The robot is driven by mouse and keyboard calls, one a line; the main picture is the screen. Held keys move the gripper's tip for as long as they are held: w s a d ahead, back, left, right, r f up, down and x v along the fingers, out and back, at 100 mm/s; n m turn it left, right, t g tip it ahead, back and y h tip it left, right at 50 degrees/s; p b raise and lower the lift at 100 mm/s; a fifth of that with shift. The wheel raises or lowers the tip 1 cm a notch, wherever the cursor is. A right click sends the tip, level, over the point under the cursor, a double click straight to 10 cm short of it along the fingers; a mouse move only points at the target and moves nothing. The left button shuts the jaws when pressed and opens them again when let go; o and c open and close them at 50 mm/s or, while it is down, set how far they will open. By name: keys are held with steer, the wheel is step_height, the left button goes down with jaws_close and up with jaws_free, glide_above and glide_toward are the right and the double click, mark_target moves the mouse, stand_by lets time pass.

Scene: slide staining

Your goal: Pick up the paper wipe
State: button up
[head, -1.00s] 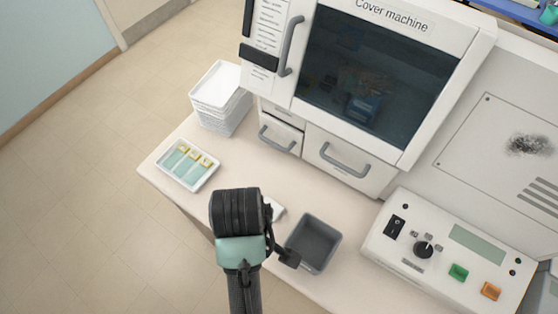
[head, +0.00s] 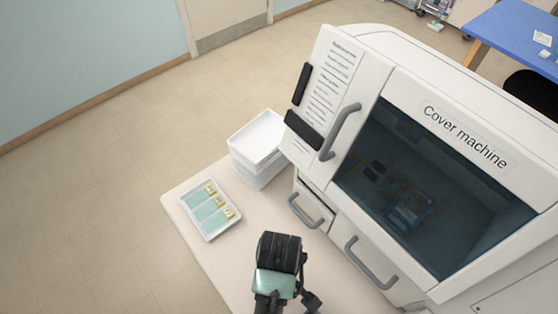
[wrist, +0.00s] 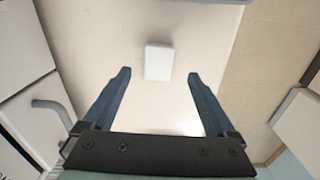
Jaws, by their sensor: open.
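The paper wipe (wrist: 158,62) is a small white rectangle lying flat on the pale counter in the wrist view. It does not show in the head view, where my arm covers part of the counter. My gripper (wrist: 159,76) is open, with its two blue fingers spread wider than the wipe. The wipe sits centred between the fingertips in the picture, mostly just beyond them, and no contact shows. How high the fingers are above the counter is hard to tell.
A white tray with several slides (head: 210,209) lies near the counter's left edge. A stack of white trays (head: 257,140) stands behind it. The cover machine (head: 440,150) with protruding handles fills the right. The counter (head: 185,192) drops to the floor at left.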

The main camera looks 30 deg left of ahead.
steer(key=shift+w+a+f+p, duration=0.1)
steer(key=shift+f+p, duration=0.3)
steer(key=shift+f, duration=1)
steer(key=shift+w+a+f+p, duration=0.1)
steer(key=shift+f+p, duration=0.25)
steer(key=shift+f, duration=1)
steer(key=c, duration=1.4)
steer(key=shift+r, duration=0.1)
step_height(320, 180, up, 10)
steer(key=shift+f+b, duration=0.1)
steer(key=shift+b, duration=0.65)
